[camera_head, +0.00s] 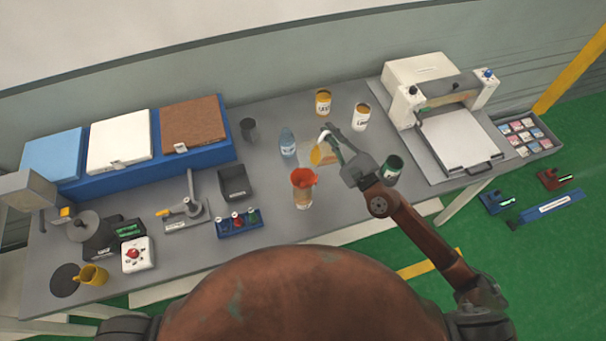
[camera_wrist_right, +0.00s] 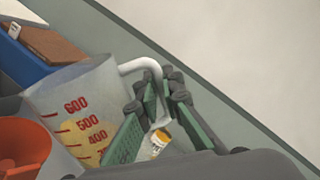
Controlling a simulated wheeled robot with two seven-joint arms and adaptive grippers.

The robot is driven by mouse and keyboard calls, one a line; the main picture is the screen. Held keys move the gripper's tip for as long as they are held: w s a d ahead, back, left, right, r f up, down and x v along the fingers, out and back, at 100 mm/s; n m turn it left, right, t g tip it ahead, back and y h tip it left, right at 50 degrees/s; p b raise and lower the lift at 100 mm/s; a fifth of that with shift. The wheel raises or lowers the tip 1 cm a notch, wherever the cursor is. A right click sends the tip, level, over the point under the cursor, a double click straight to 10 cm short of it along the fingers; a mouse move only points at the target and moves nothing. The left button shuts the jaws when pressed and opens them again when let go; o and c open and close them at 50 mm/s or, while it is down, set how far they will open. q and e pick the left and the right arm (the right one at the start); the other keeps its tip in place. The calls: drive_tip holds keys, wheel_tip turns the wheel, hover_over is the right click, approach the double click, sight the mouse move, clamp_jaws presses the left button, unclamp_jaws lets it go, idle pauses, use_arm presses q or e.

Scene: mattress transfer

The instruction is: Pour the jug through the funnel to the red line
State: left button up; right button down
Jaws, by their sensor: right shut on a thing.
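A clear jug (camera_head: 322,154) with yellowish contents stands out over the table. In the right wrist view the jug (camera_wrist_right: 75,105) shows red marks 400, 500 and 600; its contents reach around the 400 to 500 marks. My right gripper (camera_head: 333,137) is shut on the jug's white handle (camera_wrist_right: 140,65); its green finger pads (camera_wrist_right: 158,100) lie around it. An orange-red funnel (camera_head: 303,176) sits in the top of a pale container (camera_head: 303,199), just left of and nearer than the jug. The funnel (camera_wrist_right: 20,148) is beside the jug. I cannot make out the red line. My left gripper is out of view.
A water bottle (camera_head: 287,142) stands left of the jug. Two labelled white-and-amber containers (camera_head: 323,102) (camera_head: 361,116) stand behind, and a dark green can (camera_head: 392,168) stands right. A white machine (camera_head: 455,139) fills the table's right end.

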sight(326, 132)
drive_tip(key=shift+s+a+r+n+p, duration=0.25)
drive_tip(key=shift+r+n+p, duration=0.05)
drive_tip(key=shift+r+n, duration=0.2)
drive_tip(key=shift+s+a+r+n+p, duration=0.25)
drive_tip(key=shift+r+n+p, duration=0.05)
drive_tip(key=shift+r+n, duration=0.2)
idle(1.9)
drive_tip(key=shift+a+y, duration=0.1)
drive_tip(key=shift+y, duration=0.3)
drive_tip(key=shift+r, duration=0.1)
drive_tip(key=shift+s+a+r+n, duration=0.1)
drive_tip(key=shift+s+n, duration=0.05)
drive_tip(key=shift+n, duration=0.25)
drive_tip(key=shift+a+r+p, duration=0.1)
drive_tip(key=shift+r+p, duration=0.05)
drive_tip(key=shift+p, duration=0.3)
drive_tip(key=shift+s+a+r+n, duration=0.1)
drive_tip(key=shift+s+n, duration=0.1)
drive_tip(key=shift+n, duration=0.1)
drive_tip(key=shift+w, duration=0.1)
drive_tip(key=shift+s+a+r, duration=0.1)
drive_tip(key=shift+s+r, duration=0.05)
drive_tip(key=shift+s, duration=0.05)
idle(0.3)
